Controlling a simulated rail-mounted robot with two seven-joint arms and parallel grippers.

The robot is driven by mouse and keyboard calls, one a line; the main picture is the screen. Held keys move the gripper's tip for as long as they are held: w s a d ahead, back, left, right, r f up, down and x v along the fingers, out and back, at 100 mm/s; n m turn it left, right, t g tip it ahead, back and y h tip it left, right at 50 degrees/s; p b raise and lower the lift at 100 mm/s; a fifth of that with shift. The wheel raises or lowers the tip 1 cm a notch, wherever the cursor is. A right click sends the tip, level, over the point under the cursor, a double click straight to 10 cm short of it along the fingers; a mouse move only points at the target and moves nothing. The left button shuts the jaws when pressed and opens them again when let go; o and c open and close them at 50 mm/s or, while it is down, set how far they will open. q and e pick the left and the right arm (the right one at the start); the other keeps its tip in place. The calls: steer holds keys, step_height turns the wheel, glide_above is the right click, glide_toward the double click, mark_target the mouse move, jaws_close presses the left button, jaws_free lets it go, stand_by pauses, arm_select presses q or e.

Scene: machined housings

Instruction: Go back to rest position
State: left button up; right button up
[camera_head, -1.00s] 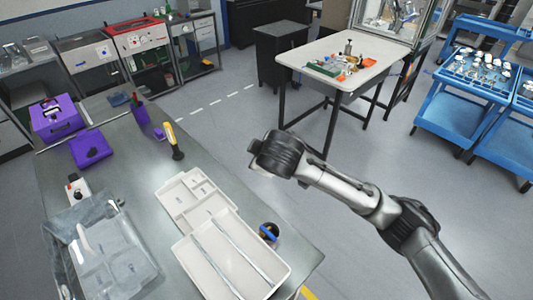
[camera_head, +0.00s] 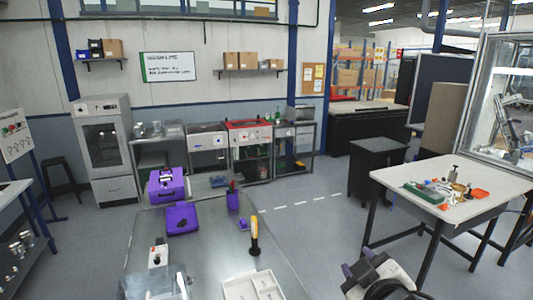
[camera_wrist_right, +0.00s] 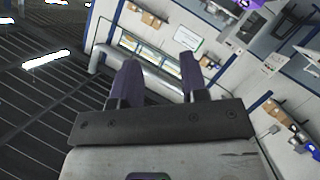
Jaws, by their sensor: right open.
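My right gripper (camera_head: 358,261) shows at the bottom of the head view, right of the metal workbench (camera_head: 205,235), with its purple-tipped fingers pointing up and away. In the right wrist view the two dark fingers of the gripper (camera_wrist_right: 158,72) stand apart with nothing between them. Beyond them are the room's walls and shelves, seen tilted. The rest of my right arm is mostly out of the head view. My left gripper is in neither view.
On the workbench are a purple box (camera_head: 167,185), a purple bin (camera_head: 182,219), a yellow-handled tool (camera_head: 254,236) and a white tray (camera_head: 238,287). A white-topped table (camera_head: 400,178) with small parts stands at the right. Open floor (camera_head: 315,215) lies between them.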

steer(key=s+d+f+m+g, duration=0.25)
steer(key=s+f+g, duration=0.35)
steer(key=s+f, duration=1.25)
steer(key=s+d+f+m+g, duration=0.2)
steer(key=s+f+m+g, duration=0.25)
steer(key=s+f, duration=1.35)
step_height(320, 180, up, 10)
steer(key=w+n+p, duration=0.1)
steer(key=w+p, duration=0.1)
steer(key=p, duration=1.1)
steer(key=shift+a, duration=0.2)
